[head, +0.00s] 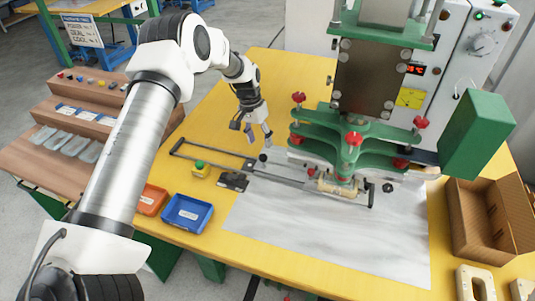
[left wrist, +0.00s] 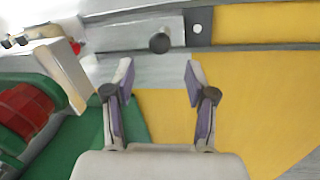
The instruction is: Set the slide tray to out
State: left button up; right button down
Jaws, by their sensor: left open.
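The slide tray (head: 277,168) is a grey metal plate between two dark rails, under the green press. Its left end has a round dark knob (head: 263,157). The rails (head: 205,157) reach out to the left with bare yellow table between them. In the left wrist view the tray's end (left wrist: 130,38) and the knob (left wrist: 160,42) lie ahead of the fingertips. My left gripper (head: 259,136) is open and empty, pointing down just above and behind the knob. Its two fingers also show in the left wrist view (left wrist: 160,78), apart from the knob. My right gripper is not in view.
The green press (head: 352,148) with red knobs stands right of my gripper. A cardboard box (head: 470,225) stands at right.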

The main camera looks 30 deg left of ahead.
aim_at(262, 155)
pick_arm(q)
jog(key=shift+s+d+f, duration=0.2)
jog(key=shift+s+f, duration=0.1)
jog(key=shift+f, duration=0.35)
jog(key=shift+s+d+f, duration=0.15)
jog(key=shift+s+f, duration=0.15)
jog(key=shift+f, duration=0.3)
jog(key=f, duration=0.3)
jog(key=shift+w+d+p, duration=0.25)
jog(key=shift+w+p, duration=0.1)
jog(key=shift+p, duration=0.05)
jog(key=shift+w+f, duration=0.1)
jog(key=shift+f, duration=0.25)
jog(key=shift+r, duration=0.1)
jog(key=shift+s, duration=0.2)
jog(key=shift+c, duration=1.4)
grip_shut()
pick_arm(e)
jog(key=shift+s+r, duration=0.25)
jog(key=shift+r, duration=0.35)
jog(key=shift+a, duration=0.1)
